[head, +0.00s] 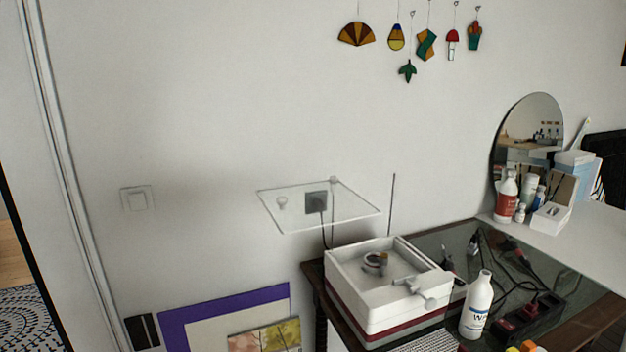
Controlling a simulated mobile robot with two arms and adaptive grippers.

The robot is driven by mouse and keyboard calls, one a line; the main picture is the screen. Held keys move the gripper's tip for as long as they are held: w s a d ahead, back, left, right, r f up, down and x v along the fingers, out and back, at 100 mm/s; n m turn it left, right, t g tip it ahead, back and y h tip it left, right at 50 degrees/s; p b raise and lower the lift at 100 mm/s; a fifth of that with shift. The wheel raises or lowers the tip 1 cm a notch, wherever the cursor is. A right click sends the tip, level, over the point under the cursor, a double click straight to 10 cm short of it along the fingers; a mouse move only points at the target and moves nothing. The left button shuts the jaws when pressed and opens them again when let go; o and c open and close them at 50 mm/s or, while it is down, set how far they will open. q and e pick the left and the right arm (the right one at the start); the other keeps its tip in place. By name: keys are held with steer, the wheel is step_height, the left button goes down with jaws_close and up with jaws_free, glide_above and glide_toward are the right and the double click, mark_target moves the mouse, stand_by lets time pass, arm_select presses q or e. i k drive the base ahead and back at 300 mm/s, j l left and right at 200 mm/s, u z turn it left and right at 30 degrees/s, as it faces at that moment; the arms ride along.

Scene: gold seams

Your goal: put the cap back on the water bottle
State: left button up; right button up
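A white bottle (476,308) with dark lettering beginning "Wa" stands upright on the dark table at the lower right, just right of the white box-shaped machine. Its narrow neck points up, and I see no distinct cap on it. I cannot pick out a loose cap; small orange and yellow things (528,346) at the bottom edge are cut off and too unclear to name. Neither of my grippers shows in the head view.
The white machine (345,282) stands on the table's left side. Tools and a dark red-and-black object (512,320) lie right of the bottle. A red-labelled bottle (506,197) and round mirror (528,125) stand behind. A clear shelf (290,212) juts from the wall.

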mark_target(479, 296)
steer(key=z, duration=1.4)
